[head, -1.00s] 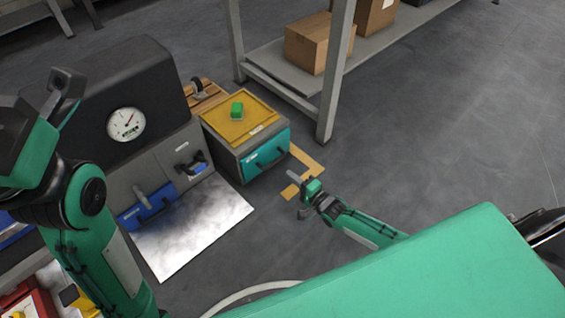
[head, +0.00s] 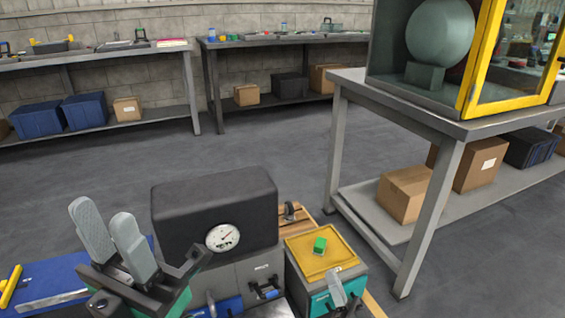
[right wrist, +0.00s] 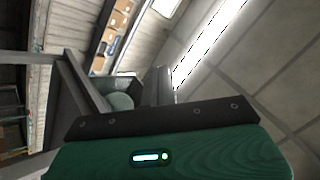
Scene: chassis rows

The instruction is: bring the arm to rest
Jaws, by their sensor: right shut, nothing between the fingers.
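My left gripper (head: 106,222) is in the lower left of the head view. Its two grey fingers point up and stand apart, with nothing between them. My right gripper (head: 338,288) shows only in part at the bottom of the head view, a grey finger in front of the teal-fronted cabinet (head: 335,252). It is shut and empty. The right wrist view shows a green and dark housing (right wrist: 170,150) of my right gripper, with ceiling lights and tilted shelving beyond. Most of my right arm is out of the head view.
Open floor (head: 250,155) lies behind.

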